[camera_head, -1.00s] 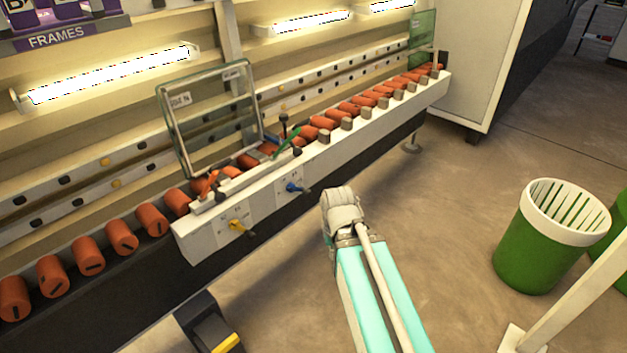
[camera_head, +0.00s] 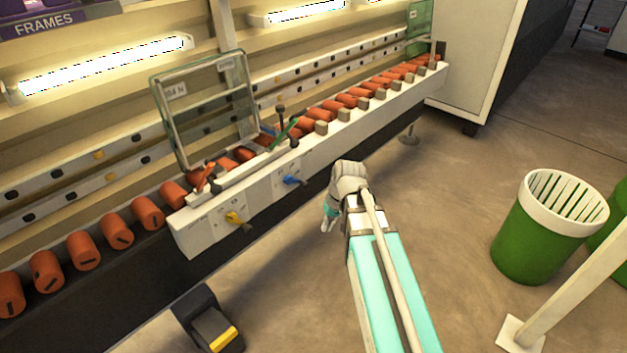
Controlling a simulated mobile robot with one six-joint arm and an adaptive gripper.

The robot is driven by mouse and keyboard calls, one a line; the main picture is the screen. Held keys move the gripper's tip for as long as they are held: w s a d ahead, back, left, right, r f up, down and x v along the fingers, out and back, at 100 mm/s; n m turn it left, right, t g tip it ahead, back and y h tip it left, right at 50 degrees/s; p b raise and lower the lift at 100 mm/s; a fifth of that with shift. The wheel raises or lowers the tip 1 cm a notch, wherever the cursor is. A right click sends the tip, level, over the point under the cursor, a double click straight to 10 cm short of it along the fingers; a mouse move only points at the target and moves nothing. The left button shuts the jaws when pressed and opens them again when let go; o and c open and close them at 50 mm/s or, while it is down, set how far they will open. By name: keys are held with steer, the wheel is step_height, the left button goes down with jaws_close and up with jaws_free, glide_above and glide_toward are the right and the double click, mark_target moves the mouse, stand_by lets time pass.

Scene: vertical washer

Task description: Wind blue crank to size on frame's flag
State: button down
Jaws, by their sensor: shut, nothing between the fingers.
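The blue crank (camera_head: 292,181) sticks out from the front of a white control block (camera_head: 262,199) on the conveyor's front rail. A small marked scale is beside it, too small to read. A glass frame (camera_head: 153,101) stands tilted above the rollers, left of the crank. Its flag (camera_head: 177,90) is a small pale label with blurred characters that I cannot read surely. A second small label (camera_head: 230,62) is at the frame's top right. My arm reaches up from the bottom, right of the crank and apart from it.
A yellow crank (camera_head: 236,219) sits left of the blue one. A green lever (camera_head: 284,135) and a red-orange lever (camera_head: 205,177) rise above the block. Orange rollers (camera_head: 117,229) line the conveyor. A green bin (camera_head: 540,240) stands right; the floor between is clear.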

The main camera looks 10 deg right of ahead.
steer(key=w+d+r+t+y+b, duration=0.1)
steer(key=w+d+r+y, duration=0.1)
steer(key=w, duration=0.5)
steer(key=w+d+r+n+t+y, duration=0.1)
steer(key=w+d+r+y, duration=0.1)
steer(key=w+d+y, duration=0.2)
steer(key=w+d+r+n+t+y+b, duration=0.1)
steer(key=w+d, duration=0.4)
steer(key=w, duration=0.5)
steer(key=shift+d+r+t+y+b, duration=0.3)
steer(key=shift+r+y, duration=0.55)
steer(key=shift+y, duration=0.15)
steer(key=shift+a+f, duration=0.15)
steer(key=a+f+b, duration=0.7)
steer(key=a, duration=0.3)
steer(key=shift+w+a, duration=0.35)
steer(key=shift+a, duration=0.05)
